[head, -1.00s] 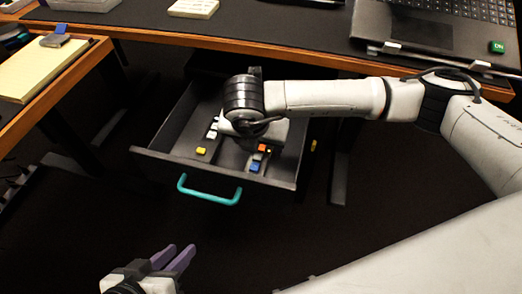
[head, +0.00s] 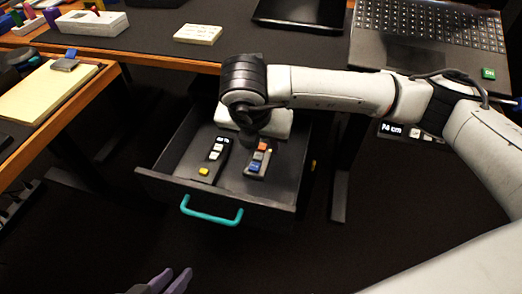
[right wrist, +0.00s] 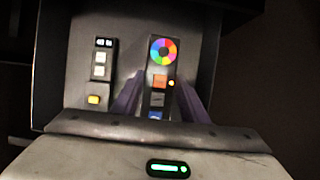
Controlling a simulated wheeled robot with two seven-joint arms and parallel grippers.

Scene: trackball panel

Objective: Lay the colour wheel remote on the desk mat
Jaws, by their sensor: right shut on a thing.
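The colour wheel remote (head: 258,160) is in the open drawer area, with orange, grey and blue buttons showing. Its colour ring shows in the right wrist view (right wrist: 162,50). My right gripper (right wrist: 161,88) has its purple fingers on both sides of the remote, shut on it. In the head view my right wrist hides its far end. I cannot tell whether it touches the drawer floor. The dark desk mat (head: 285,45) lies on the desk above and behind the drawer. My left gripper (head: 171,282) is at the bottom edge, its fingers apart and empty.
A second remote (head: 213,158) with a yellow button lies left in the drawer (head: 160,180), which has a teal handle (head: 211,213). A laptop (head: 430,45), a dark tablet-like panel (head: 298,12) and a pale block (head: 198,34) are on the desk. The mat's middle front is clear.

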